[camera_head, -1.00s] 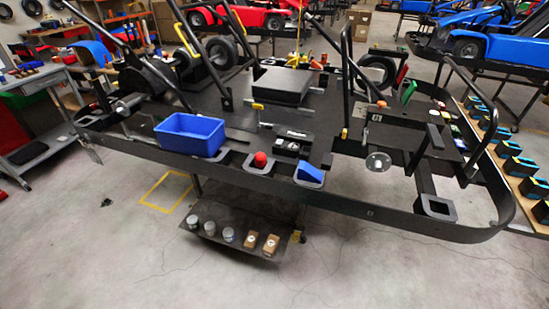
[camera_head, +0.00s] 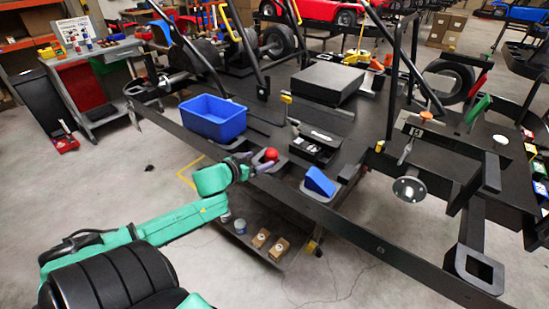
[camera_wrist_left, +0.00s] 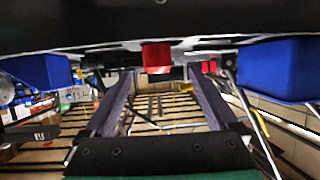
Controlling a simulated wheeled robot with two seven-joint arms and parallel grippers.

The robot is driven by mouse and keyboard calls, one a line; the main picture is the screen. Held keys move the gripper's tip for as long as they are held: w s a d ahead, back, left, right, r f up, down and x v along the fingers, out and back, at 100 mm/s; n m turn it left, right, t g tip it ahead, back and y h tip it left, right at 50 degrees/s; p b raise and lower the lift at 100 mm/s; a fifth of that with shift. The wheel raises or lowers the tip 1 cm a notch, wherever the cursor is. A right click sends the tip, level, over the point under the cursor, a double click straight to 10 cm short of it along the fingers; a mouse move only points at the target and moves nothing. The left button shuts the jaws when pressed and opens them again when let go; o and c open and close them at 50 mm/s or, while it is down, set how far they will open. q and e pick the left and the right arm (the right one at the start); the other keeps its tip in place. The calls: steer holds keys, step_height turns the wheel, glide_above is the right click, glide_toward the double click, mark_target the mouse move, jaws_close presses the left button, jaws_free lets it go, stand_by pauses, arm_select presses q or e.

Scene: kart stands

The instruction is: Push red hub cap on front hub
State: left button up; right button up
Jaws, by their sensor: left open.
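The red hub cap (camera_head: 270,154) sits in a dark holder on the near rim of the kart stand. My left gripper (camera_head: 257,163) has its fingers at the near side of the cap. In the left wrist view the open fingers (camera_wrist_left: 159,72) point at the red cap (camera_wrist_left: 156,57), which shows in line with the gap between their tips. I cannot tell whether they touch it. The front hub, a round silver disc (camera_head: 409,189), faces out on the stand's near side, to the right. My right gripper is not in view.
A blue bin (camera_head: 212,118) stands left of the cap and a blue wedge (camera_head: 320,181) right of it, both close by. The stand's black rail (camera_head: 345,231) runs along the front. A low shelf with boxes (camera_head: 261,238) is below. Grey floor is clear in front.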

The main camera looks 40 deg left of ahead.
mark_target(268, 157)
arm_select(q)
steer(key=x, duration=0.3)
steer(key=shift+w+d, duration=0.15)
steer(key=shift+w, duration=0.1)
steer(key=x, duration=0.5)
steer(key=shift+d+f, duration=0.1)
steer(key=shift+s, duration=0.2)
steer(key=c, duration=1.4)
